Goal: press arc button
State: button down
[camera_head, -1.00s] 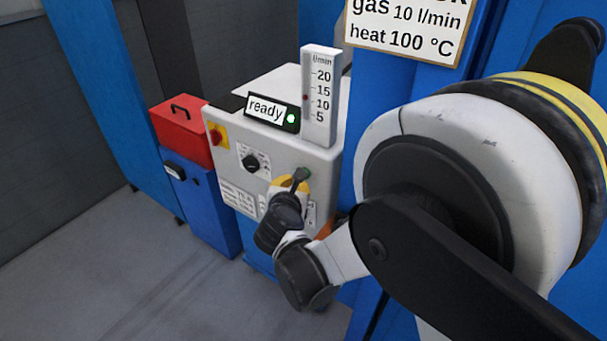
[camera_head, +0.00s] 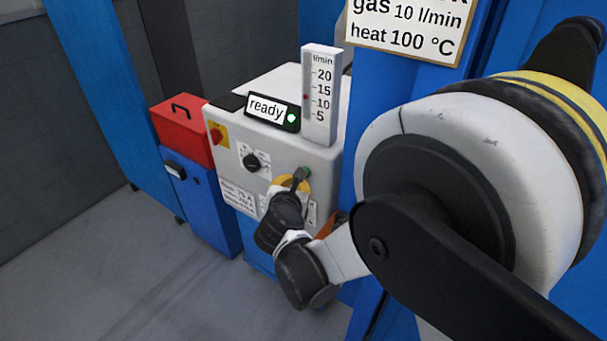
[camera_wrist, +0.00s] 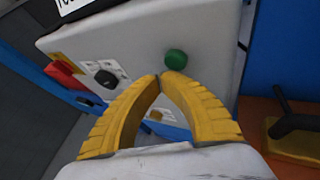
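The grey control box (camera_head: 285,150) stands left of centre in the head view. A green button (camera_wrist: 176,59) stands out from its front panel in the wrist view, and its edge also shows behind my gripper in the head view (camera_head: 307,172). My gripper (camera_wrist: 159,76) has its two yellow fingers drawn together at the tips, with nothing between them. The fingertips are right in front of the panel, just below and left of the green button in the wrist view. I cannot tell whether they touch it. A "ready" display (camera_head: 266,107) shows a lit green lamp.
The panel also has a black knob (camera_head: 251,162) and a red switch on yellow (camera_head: 217,134). A flow gauge (camera_head: 320,95) stands on the box. A red toolbox (camera_head: 180,135) sits on a blue cabinet (camera_head: 205,205) at left. A blue post (camera_head: 368,110) rises at right.

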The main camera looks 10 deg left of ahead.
jog(key=shift+w, duration=0.1)
jog(key=shift+w+d, duration=0.15)
jog(key=shift+w, duration=0.15)
